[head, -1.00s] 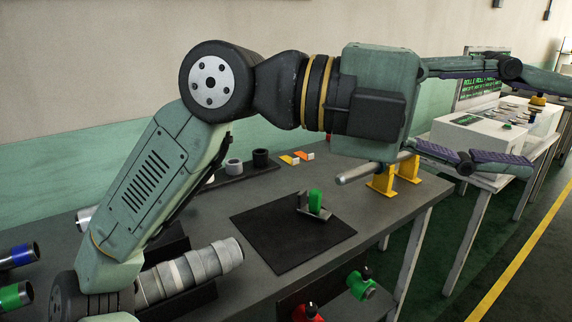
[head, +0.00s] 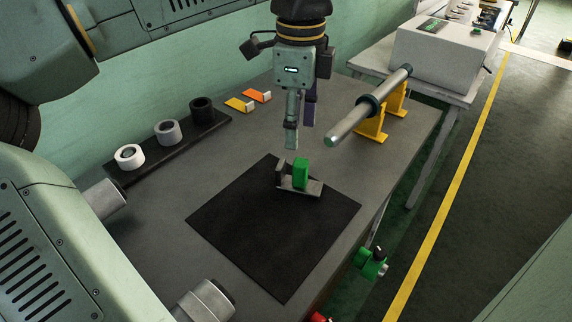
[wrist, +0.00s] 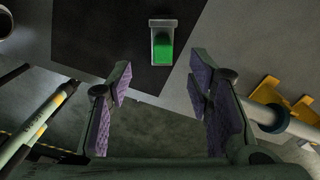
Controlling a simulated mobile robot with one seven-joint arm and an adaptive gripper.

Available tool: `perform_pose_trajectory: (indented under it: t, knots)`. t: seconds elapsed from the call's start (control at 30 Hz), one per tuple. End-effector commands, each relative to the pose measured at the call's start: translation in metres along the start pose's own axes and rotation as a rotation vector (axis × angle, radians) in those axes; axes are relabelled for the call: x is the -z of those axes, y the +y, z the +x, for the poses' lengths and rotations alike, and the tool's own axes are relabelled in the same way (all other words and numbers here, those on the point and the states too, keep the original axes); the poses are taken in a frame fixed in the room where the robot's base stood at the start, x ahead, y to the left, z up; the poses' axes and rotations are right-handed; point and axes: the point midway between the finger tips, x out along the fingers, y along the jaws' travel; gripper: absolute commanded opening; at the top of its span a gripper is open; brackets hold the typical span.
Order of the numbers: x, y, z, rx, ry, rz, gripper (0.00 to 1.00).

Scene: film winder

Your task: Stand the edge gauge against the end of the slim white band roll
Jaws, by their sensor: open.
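The edge gauge appears to be the small grey metal piece with an upright plate and a green block (head: 301,173). It stands on the black mat and also shows in the wrist view (wrist: 162,42). My gripper (head: 300,138) points down above and slightly behind it. Its jaws are open and empty, apart from the gauge, and in the wrist view (wrist: 160,82) the gauge lies beyond the fingertips.
A grey roll (head: 167,132) and a black roll (head: 202,110) share the black strip (head: 185,140). Orange and yellow tags (head: 258,96) lie behind. A metal shaft (head: 368,107) on yellow supports stands right of my gripper. The black mat (head: 260,235) is mostly bare.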

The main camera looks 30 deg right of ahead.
Motion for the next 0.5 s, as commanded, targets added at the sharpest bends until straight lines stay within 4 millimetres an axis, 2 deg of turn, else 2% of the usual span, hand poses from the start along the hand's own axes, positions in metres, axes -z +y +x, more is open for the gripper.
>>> perform_pose_trajectory:
  t: [0.2,0.5]
  knots:
    - [0.000,0.000,0.035,-0.003,0.003,0.002,0.47]
    - [0.001,-0.002,0.060,-0.002,0.007,0.006,0.47]
